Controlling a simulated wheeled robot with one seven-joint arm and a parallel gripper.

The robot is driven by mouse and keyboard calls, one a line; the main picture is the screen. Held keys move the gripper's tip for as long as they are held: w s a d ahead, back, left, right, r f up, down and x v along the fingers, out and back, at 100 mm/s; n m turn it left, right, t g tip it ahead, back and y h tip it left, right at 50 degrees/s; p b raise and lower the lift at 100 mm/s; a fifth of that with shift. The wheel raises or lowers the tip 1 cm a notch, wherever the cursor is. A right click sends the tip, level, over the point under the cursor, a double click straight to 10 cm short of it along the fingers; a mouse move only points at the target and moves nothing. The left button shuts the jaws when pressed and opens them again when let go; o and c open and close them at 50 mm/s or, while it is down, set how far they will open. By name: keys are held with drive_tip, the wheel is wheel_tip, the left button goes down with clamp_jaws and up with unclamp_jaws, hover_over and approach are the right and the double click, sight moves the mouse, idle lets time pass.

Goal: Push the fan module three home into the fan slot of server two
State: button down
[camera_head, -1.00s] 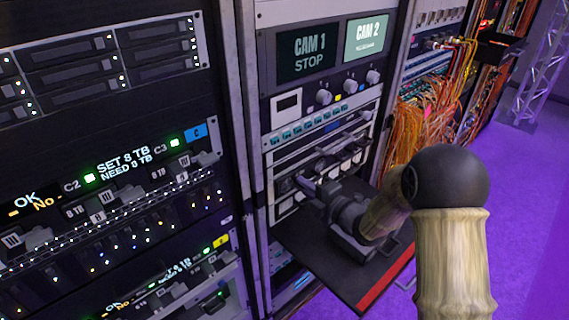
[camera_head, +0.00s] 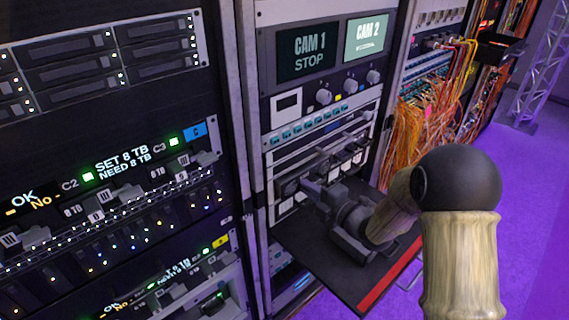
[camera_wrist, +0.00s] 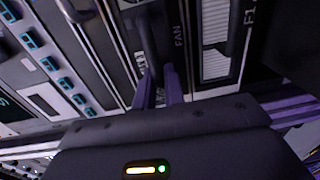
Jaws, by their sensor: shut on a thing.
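My gripper (camera_head: 306,190) is at the front of the server unit (camera_head: 338,140) in the middle rack. In the wrist view its two fingers (camera_wrist: 160,88) are close together, shut on a dark upright handle of the fan module (camera_wrist: 147,38). The word FAN stands on the dark face just right of the handle. The fingers and wrist hide the lower part of the module. I cannot tell how deep the module sits in its slot. In the head view my gripper hides the module.
Several light-fronted modules (camera_head: 352,158) sit right of my gripper. A dark shelf with a red edge (camera_head: 390,272) juts out below my arm. Knobs (camera_head: 348,86) and the CAM screens (camera_head: 307,52) are above. Orange cables (camera_head: 420,125) hang at the right.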

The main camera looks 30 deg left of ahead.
drive_tip(key=v, duration=0.1)
drive_tip(key=b+v, duration=0.1)
drive_tip(key=v, duration=0.3)
drive_tip(key=shift+f+b, duration=0.3)
drive_tip(key=shift+b, duration=0.1)
idle(0.3)
drive_tip(key=c, duration=1.4)
unclamp_jaws()
drive_tip(key=shift+r, duration=0.1)
drive_tip(key=shift+d, duration=0.1)
drive_tip(key=b+v, duration=0.1)
drive_tip(key=v, duration=1.6)
drive_tip(key=shift+d, duration=0.15)
